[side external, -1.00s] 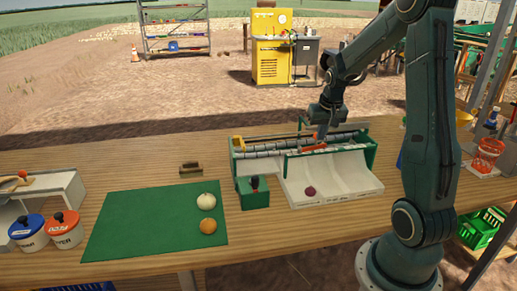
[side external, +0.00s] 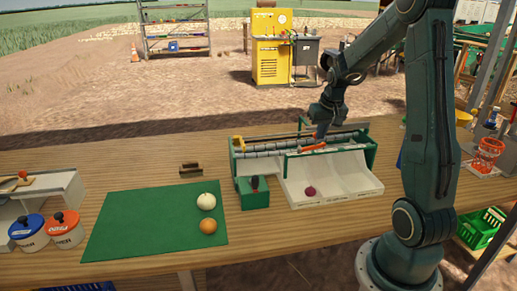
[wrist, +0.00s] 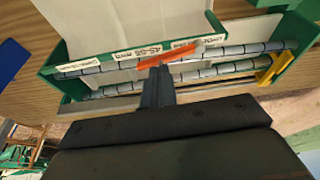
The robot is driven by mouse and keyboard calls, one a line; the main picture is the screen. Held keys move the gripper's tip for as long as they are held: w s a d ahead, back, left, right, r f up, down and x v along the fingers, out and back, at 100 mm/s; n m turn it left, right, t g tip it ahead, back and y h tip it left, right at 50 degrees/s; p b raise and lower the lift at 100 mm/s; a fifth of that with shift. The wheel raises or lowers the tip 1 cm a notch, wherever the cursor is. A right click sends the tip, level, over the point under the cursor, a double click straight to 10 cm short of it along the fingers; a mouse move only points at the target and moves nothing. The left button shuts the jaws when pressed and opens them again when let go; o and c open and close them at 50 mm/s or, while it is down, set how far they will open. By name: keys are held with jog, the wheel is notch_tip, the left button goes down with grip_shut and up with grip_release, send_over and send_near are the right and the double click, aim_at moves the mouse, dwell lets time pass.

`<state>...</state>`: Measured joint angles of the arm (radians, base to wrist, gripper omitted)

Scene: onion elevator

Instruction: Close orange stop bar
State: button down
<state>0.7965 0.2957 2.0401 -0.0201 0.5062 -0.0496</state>
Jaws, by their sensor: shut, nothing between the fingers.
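The orange stop bar (side external: 312,148) lies slantwise at the roller conveyor (side external: 265,150), above the white chutes. In the wrist view the stop bar (wrist: 168,53) crosses the front row of rollers at an angle. My gripper (side external: 318,137) is shut with nothing in it, pointing down at the conveyor right by the bar. In the wrist view my gripper's fingertips (wrist: 159,72) are at the bar's lower edge; I cannot tell whether they touch it.
A purple onion (side external: 310,191) lies in the left white chute (side external: 300,172). A green box (side external: 253,196) with a dark knob stands to its left. A green mat (side external: 150,225) holds a white onion (side external: 206,201) and an orange-brown onion (side external: 208,226). A yellow part (side external: 239,142) sits at the conveyor's left end.

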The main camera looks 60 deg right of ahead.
jog(key=shift+d, duration=0.1)
jog(key=n, duration=0.1)
jog(key=w+d+n, duration=0.1)
jog(key=n, duration=0.1)
jog(key=shift+d+y, duration=0.2)
jog(key=shift+y, duration=0.2)
jog(key=w+n, duration=0.1)
jog(key=n, duration=0.1)
jog(key=w+d+n+y, duration=0.1)
jog(key=n, duration=0.2)
jog(key=w+n+y, duration=0.1)
jog(key=n, duration=0.1)
jog(key=shift+w+d+n+t, duration=0.3)
jog(key=shift+w+d+t, duration=0.1)
jog(key=w+n, duration=0.1)
jog(key=w+n+y, duration=0.1)
jog(key=n, duration=0.1)
jog(key=shift+w+a, duration=0.15)
jog(key=shift+w, duration=0.2)
